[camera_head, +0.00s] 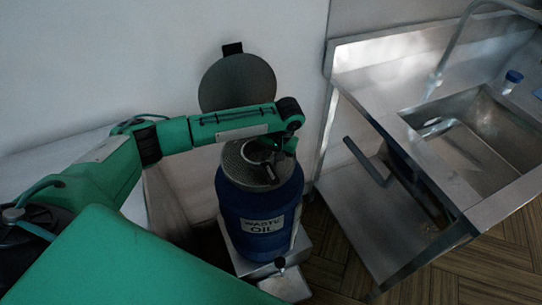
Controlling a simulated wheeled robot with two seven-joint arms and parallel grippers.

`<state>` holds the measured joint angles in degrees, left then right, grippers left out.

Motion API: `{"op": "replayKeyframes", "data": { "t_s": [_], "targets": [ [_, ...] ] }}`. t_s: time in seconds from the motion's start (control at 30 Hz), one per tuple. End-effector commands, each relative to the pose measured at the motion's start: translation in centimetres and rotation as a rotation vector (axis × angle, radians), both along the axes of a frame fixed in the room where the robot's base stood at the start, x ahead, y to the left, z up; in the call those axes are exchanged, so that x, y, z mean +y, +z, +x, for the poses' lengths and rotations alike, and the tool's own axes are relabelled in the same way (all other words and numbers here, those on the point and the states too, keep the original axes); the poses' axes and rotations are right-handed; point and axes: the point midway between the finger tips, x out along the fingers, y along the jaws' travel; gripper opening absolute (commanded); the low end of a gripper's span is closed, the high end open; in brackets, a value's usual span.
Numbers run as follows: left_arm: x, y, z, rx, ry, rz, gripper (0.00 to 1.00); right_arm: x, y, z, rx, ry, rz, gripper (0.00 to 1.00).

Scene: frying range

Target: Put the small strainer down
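A blue drum (258,215) marked "WASTE OIL" stands at the centre, its round grey lid (238,84) raised behind it. A grey mesh surface (241,170) covers the drum's top; I cannot tell whether it is the small strainer or a screen of the drum. My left arm reaches in from the left, and its gripper (273,160) points down over the right part of the mesh. Small dark parts sit around the fingers. I cannot make out whether they are shut on a handle. My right gripper is not in view.
A steel sink unit (410,115) stands at the right, with a basin (480,135), a tap (437,75) and a blue-capped container (512,80). Its lower shelf (370,225) is mostly bare. The drum stands on a pale metal base (288,285). A wall rises close behind the drum.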

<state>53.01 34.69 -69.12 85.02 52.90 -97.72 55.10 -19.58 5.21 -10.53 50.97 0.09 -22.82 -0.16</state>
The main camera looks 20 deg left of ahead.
Motion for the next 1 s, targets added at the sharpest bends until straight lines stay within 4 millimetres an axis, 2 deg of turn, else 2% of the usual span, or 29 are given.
{"op": "replayKeyframes", "data": {
  "t_s": [0.13, 0.27, 0.5, 0.7, 0.83, 1.0],
  "targets": [
    [0.0, 0.2, 0.0, -0.001, 0.000, 0.000, 0.25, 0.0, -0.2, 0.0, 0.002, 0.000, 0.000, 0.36],
    [-0.5, 1.8, 0.1, -0.002, -0.001, -0.003, 0.25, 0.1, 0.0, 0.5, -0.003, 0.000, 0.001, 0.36],
    [-1.8, 6.8, 0.4, -0.003, -0.002, -0.003, 0.25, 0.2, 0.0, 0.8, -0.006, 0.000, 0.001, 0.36],
    [-2.6, 10.3, 0.6, -0.001, 0.000, -0.002, 0.25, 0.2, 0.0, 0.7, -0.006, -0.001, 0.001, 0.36],
    [-2.9, 11.5, 0.7, -0.001, 0.000, -0.001, 0.25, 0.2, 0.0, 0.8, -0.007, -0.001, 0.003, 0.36],
    [-3.0, 12.0, 0.7, 0.000, 0.000, -0.001, 0.25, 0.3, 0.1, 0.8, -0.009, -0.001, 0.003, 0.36]
  ]
}}
